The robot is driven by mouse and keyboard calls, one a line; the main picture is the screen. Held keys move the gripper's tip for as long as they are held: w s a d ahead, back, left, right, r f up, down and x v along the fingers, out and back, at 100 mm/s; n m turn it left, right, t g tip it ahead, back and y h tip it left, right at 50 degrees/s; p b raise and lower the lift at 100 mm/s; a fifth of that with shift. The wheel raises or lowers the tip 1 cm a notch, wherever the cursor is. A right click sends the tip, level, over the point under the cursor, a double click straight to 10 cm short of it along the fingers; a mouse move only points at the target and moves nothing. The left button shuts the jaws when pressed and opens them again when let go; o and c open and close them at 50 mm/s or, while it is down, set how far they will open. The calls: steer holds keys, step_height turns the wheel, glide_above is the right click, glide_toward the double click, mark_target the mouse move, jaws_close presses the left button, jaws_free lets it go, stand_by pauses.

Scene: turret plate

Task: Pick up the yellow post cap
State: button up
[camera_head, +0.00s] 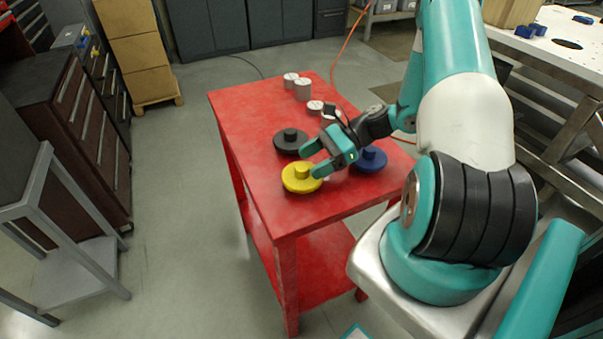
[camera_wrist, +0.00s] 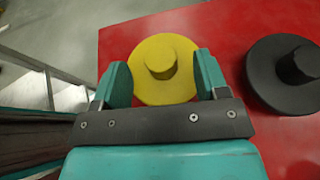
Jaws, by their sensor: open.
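The yellow post cap (camera_head: 300,179) is a wide disc with a short round knob on top. It sits flat on the red table (camera_head: 235,112) near its front left edge. In the wrist view the yellow post cap (camera_wrist: 152,84) lies ahead of my gripper (camera_wrist: 164,78), with its knob between the two fingers. My gripper (camera_head: 312,160) is open, with its teal fingers apart and no contact with the knob that I can make out. The height of the fingers above the disc is hard to tell.
A black cap (camera_head: 291,141) stands just behind the yellow one, and in the wrist view this black cap (camera_wrist: 290,75) is to the right. A blue cap (camera_head: 371,160) is to the right under my arm. Several grey cylinders (camera_head: 303,90) stand farther back. The table's left side is clear.

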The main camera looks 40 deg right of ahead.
steer(key=shift+x, duration=0.8)
steer(key=c, duration=1.1)
